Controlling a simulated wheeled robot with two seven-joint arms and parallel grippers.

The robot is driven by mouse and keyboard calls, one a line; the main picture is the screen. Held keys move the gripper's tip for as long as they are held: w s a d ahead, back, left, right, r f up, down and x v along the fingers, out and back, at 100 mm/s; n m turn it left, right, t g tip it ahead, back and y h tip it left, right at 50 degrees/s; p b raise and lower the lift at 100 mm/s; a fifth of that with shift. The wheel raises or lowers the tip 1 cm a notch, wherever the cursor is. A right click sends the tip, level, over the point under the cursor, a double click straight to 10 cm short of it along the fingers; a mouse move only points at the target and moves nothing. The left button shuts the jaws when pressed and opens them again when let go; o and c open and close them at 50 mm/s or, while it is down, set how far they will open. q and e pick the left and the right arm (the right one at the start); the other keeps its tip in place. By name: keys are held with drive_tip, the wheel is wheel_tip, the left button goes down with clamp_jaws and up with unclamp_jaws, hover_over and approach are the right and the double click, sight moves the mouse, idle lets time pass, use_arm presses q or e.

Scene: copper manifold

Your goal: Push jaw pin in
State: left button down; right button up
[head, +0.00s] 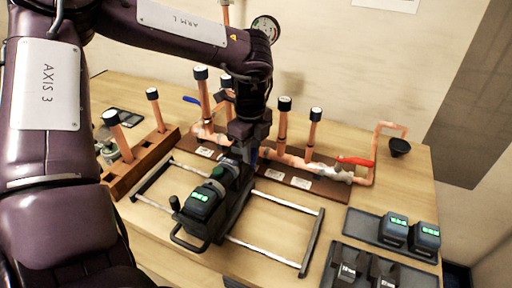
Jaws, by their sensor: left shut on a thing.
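A dark press tool (207,196) with a green-lit battery lies in the middle of the table, between thin metal rails. Its far end runs up under my left gripper (244,150). My left gripper points down and is shut on the far, head end of the press tool. The fingertips and the jaw pin are hidden by the gripper and the tool, so I cannot tell how far in the pin sits. My right gripper is not in view.
A copper manifold (283,130) with upright capped pipes and a red-handled valve (355,161) stands behind the tool. A wooden rack (143,166) with capped pipes is at left. Spare batteries (394,229) sit in a dark tray at right.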

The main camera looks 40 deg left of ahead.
use_arm(q)
drive_tip(key=c, duration=1.3)
unclamp_jaws()
drive_tip(key=shift+s, duration=0.1)
drive_tip(key=shift+o, duration=0.2)
drive_tip(key=shift+r, duration=0.55)
wheel_tip(320, 180, up, 6)
drive_tip(key=shift+f+b, duration=0.2)
drive_tip(key=shift+b, duration=0.55)
drive_tip(key=shift+r, duration=0.55)
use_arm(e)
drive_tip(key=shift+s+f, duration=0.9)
